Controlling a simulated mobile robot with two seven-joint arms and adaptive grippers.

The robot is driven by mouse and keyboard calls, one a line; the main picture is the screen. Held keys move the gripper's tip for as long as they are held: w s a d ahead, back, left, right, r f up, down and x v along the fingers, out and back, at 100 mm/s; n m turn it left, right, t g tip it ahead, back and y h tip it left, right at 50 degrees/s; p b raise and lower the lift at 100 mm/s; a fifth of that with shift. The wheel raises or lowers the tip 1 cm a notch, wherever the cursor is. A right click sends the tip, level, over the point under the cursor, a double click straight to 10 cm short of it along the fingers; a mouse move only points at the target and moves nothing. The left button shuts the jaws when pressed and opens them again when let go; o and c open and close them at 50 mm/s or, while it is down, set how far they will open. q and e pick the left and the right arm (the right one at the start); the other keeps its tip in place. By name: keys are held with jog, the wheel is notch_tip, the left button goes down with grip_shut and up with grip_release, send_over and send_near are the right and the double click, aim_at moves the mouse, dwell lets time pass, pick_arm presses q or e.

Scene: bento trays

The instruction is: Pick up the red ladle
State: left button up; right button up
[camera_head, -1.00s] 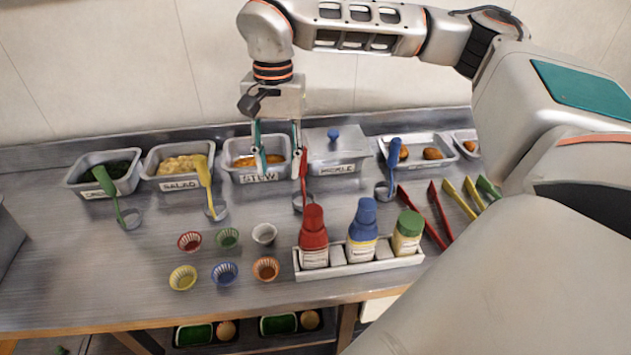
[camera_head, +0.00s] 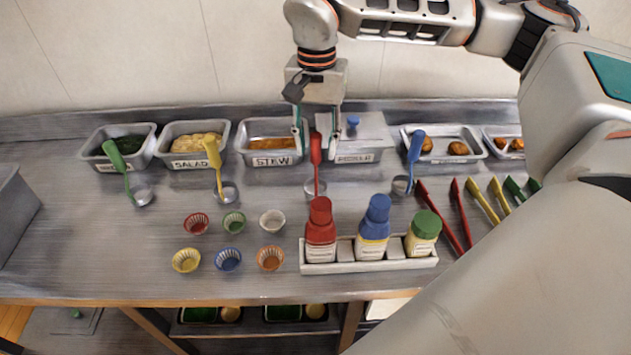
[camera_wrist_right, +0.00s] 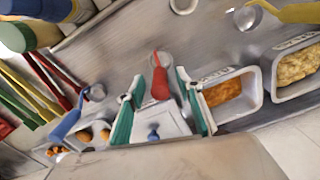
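The red ladle (camera_head: 316,150) stands with its handle up between the stew tray and the lidded tray in the head view, its bowl on the counter. My right gripper (camera_head: 317,146) is open, with one finger on each side of the red handle. In the right wrist view the red handle (camera_wrist_right: 160,82) lies between the two spread fingers (camera_wrist_right: 158,92), with visible gaps on both sides. My left gripper is not in view.
The stew tray (camera_head: 248,160) is left of the ladle and the lidded tray (camera_head: 378,130) right. A blue ladle (camera_head: 415,148) stands further right. A bottle rack (camera_head: 345,268) with red, blue and green-capped bottles is in front. Several small cups lie front left.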

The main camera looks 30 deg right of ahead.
aim_at(316, 156)
notch_tip(316, 156, down, 4)
jog(key=shift+w+r, duration=0.1)
grip_shut()
jog(key=shift+r, duration=0.1)
